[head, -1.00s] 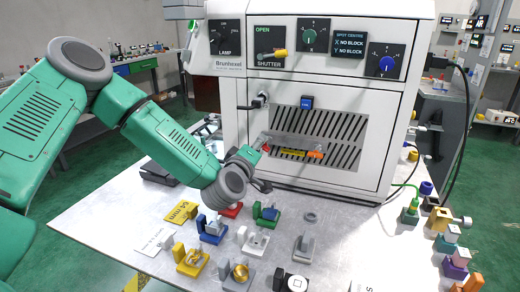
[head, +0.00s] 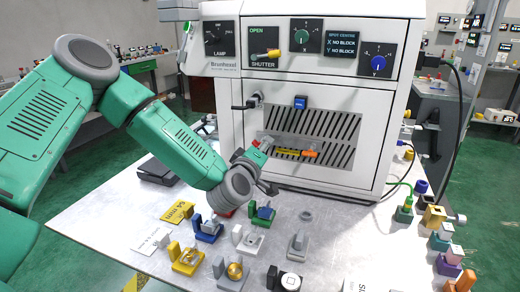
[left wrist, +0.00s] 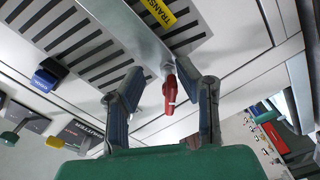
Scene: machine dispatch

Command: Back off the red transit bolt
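The red transit bolt (left wrist: 170,92) sticks out from the end of a grey metal bar (left wrist: 128,30) on the machine front. In the left wrist view it lies between the two fingers of my left gripper (left wrist: 168,88), with a gap on each side. The fingers are spread and do not touch it. In the head view my left gripper (head: 266,172) is at the left end of the bar, and only a bit of the red bolt (head: 256,143) shows. My right gripper is not in view.
Several coloured fixtures stand on the table (head: 110,208) below my left arm. Knobs and a shutter lever (head: 266,54) sit above.

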